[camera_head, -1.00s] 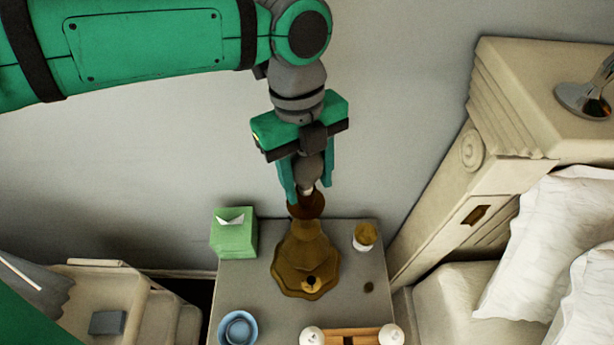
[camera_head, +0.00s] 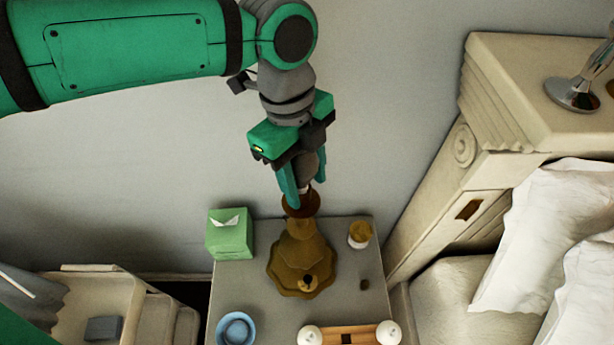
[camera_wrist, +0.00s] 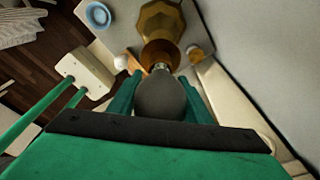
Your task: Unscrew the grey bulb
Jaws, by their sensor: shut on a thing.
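The grey bulb (camera_head: 308,168) sits at the top of the brass lamp base (camera_head: 300,262), which stands on the nightstand. My gripper (camera_head: 304,188) comes down from above and is shut on the bulb, one finger on each side. The wrist view shows the rounded grey bulb (camera_wrist: 160,97) between the two green fingers, with its metal neck at the lamp's brown socket (camera_wrist: 161,55). I cannot tell how far the thread sits in the socket. In the head view the fingers hide part of the bulb.
On the nightstand (camera_head: 255,290) are a green tissue box (camera_head: 230,235) to the left, a small jar (camera_head: 360,235) to the right, a blue bowl (camera_head: 237,328) and a wooden piece with white knobs (camera_head: 347,337) in front. The bed's headboard (camera_head: 470,150) rises at the right, a wall behind.

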